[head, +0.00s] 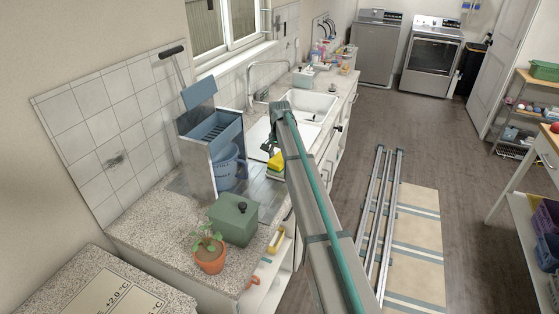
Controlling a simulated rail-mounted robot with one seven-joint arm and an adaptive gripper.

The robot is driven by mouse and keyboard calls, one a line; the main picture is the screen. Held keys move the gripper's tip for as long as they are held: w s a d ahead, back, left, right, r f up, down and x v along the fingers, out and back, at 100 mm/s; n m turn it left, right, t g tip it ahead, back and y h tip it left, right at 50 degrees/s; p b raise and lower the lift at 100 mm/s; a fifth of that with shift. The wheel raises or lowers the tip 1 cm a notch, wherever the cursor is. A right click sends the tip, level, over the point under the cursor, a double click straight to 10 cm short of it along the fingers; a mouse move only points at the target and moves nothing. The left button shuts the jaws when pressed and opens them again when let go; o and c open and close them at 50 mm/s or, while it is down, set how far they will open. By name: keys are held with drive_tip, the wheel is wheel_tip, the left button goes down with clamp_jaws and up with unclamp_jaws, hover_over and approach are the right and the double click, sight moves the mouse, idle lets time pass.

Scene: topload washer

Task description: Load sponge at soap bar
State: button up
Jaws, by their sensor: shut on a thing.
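A yellow sponge (275,167) with a dark green layer is just below my gripper (270,152), over the counter edge near the sink. My gripper points down and is shut on the sponge, though its fingers are small and partly hidden by my own arm. I cannot pick out a soap bar for certain. A yellow object (277,239) lies at the open cabinet front below the counter, too small to name surely.
On the granite counter (178,222) stand a green lidded box (233,219), a potted plant (209,251) and a metal-sided unit (195,163) with blue parts. The sink (307,106) lies beyond. Washing machines (377,47) stand at the back. A rail (378,220) runs along the floor.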

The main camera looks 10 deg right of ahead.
sight(280, 159)
drive_tip(key=shift+f, duration=0.55)
idle(1.3)
drive_tip(key=shift+r, duration=0.15)
drive_tip(key=shift+r+p, duration=1.5)
drive_tip(key=shift+r, duration=1.9)
drive_tip(key=shift+n, duration=0.4)
drive_tip(key=shift+s+n, duration=0.25)
drive_tip(key=shift+n, duration=0.05)
drive_tip(key=s+f+n+b, duration=0.2)
drive_tip(key=s+f, duration=0.1)
drive_tip(key=s, duration=0.7)
drive_tip(key=s+f+n+b, duration=0.2)
drive_tip(key=s, duration=0.8)
drive_tip(key=s+f+n+b, duration=0.2)
drive_tip(key=s+f+n, duration=0.1)
drive_tip(key=s, duration=0.7)
drive_tip(key=shift+f+b, duration=0.3)
drive_tip(key=shift+f, duration=0.05)
